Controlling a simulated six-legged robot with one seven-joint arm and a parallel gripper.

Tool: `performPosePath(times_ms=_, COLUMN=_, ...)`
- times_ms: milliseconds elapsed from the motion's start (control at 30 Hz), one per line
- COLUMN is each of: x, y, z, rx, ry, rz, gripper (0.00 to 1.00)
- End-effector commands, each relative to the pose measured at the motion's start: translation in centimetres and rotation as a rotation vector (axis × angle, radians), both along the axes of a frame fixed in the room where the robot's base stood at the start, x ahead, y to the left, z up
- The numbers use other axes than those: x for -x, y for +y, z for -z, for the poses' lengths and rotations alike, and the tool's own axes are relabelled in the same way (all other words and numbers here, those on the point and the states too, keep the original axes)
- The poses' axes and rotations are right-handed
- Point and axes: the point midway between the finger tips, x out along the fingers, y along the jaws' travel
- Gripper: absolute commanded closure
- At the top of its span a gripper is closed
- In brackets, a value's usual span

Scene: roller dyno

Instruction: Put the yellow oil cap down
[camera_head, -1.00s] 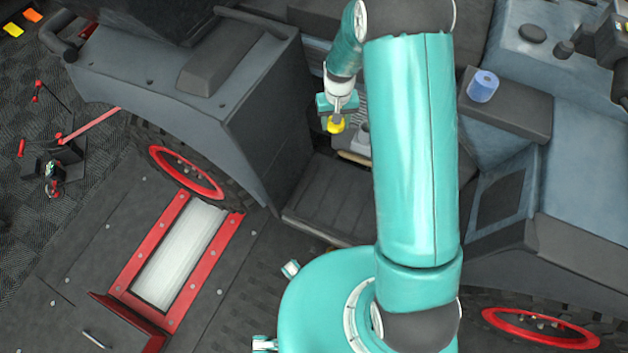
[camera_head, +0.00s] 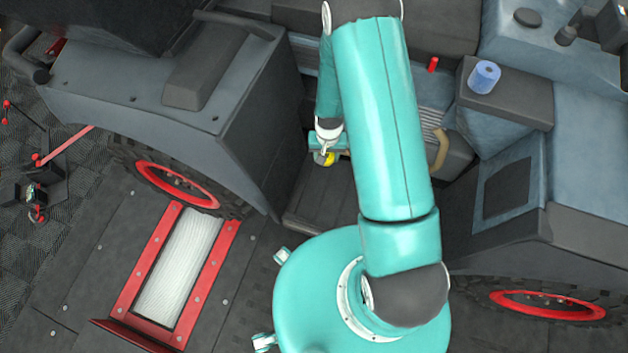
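The yellow oil cap (camera_head: 325,160) shows as a small patch of yellow under my gripper (camera_head: 326,154), left of my teal arm. My gripper appears shut on the cap, though the fingers are small and partly hidden by the wrist. The cap is over the dark ribbed step plate (camera_head: 315,195) between the vehicle's two wheel arches. I cannot tell how high it is above the plate.
The left fender (camera_head: 150,95) and a red-rimmed wheel (camera_head: 178,184) stand left of the gripper. A blue roll (camera_head: 484,77) sits on the dark console at right. A red-framed roller (camera_head: 180,265) lies in the floor at lower left. My arm hides part of the vehicle's middle.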

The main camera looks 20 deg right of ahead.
Motion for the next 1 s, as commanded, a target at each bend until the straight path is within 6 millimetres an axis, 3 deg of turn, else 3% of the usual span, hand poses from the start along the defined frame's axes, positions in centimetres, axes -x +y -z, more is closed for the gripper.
performPosePath(times_ms=33, x=1.7, y=-0.2, z=1.8, rx=-0.001, ry=0.009, rz=0.032, gripper=0.79)
performPosePath(times_ms=200, x=7.0, y=-0.9, z=6.4, rx=0.001, ry=0.012, rz=0.147, gripper=0.79)
performPosePath(times_ms=300, x=9.3, y=-1.0, z=8.0, rx=0.002, ry=0.007, rz=0.200, gripper=0.79)
performPosePath(times_ms=433, x=10.7, y=-1.1, z=9.1, rx=0.004, ry=0.003, rz=0.235, gripper=0.79)
performPosePath(times_ms=567, x=9.5, y=-0.7, z=9.8, rx=0.005, ry=-0.001, rz=0.242, gripper=0.79)
performPosePath(times_ms=933, x=1.4, y=1.4, z=13.4, rx=0.004, ry=0.000, rz=0.237, gripper=0.79)
performPosePath(times_ms=1000, x=0.5, y=1.6, z=15.0, rx=0.005, ry=0.002, rz=0.239, gripper=0.79)
